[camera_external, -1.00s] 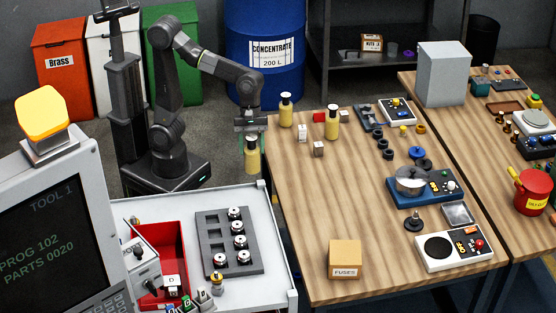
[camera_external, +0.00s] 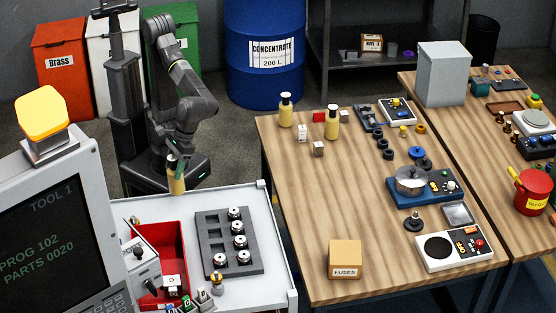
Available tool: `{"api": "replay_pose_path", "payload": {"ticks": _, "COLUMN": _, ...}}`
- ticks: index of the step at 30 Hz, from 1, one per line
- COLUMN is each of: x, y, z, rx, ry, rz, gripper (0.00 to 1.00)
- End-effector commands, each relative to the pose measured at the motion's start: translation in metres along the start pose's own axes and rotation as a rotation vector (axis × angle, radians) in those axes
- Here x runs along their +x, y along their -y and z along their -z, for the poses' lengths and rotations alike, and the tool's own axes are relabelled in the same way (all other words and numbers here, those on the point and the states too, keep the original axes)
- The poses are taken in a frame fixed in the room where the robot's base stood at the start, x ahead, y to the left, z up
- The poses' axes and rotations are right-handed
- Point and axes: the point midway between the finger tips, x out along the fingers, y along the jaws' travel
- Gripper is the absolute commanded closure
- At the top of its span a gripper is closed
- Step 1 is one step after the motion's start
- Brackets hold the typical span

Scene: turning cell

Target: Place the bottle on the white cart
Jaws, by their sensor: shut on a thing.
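My gripper (camera_external: 174,161) is shut on a yellow bottle (camera_external: 176,181) with a dark top. The bottle hangs upright near the back edge of the white cart (camera_external: 272,262), at its back left. I cannot tell whether its base touches the cart. The fingers are small here and partly hidden by the arm.
On the cart are a grey tray (camera_external: 212,256) with several round metal parts, a red bin (camera_external: 172,240) and small lettered blocks (camera_external: 186,302). Bare surface shows along the cart's back. A machine console (camera_external: 60,200) stands at the left.

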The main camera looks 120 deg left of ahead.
Motion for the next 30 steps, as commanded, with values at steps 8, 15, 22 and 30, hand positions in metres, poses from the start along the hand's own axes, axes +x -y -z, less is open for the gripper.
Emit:
{"api": "replay_pose_path", "payload": {"ticks": 8, "x": 0.046, "y": 0.001, "z": 0.018, "rx": 0.001, "ry": 0.000, "rz": 0.005, "gripper": 0.80}}
{"api": "replay_pose_path", "payload": {"ticks": 15, "x": 0.065, "y": 0.001, "z": 0.026, "rx": 0.001, "ry": 0.000, "rz": 0.004, "gripper": 0.80}}
{"api": "replay_pose_path", "payload": {"ticks": 22, "x": 0.087, "y": 0.001, "z": 0.036, "rx": 0.001, "ry": -0.001, "rz": 0.003, "gripper": 0.80}}
{"api": "replay_pose_path", "payload": {"ticks": 30, "x": 0.089, "y": 0.001, "z": 0.036, "rx": 0.001, "ry": 0.000, "rz": 0.002, "gripper": 0.80}}
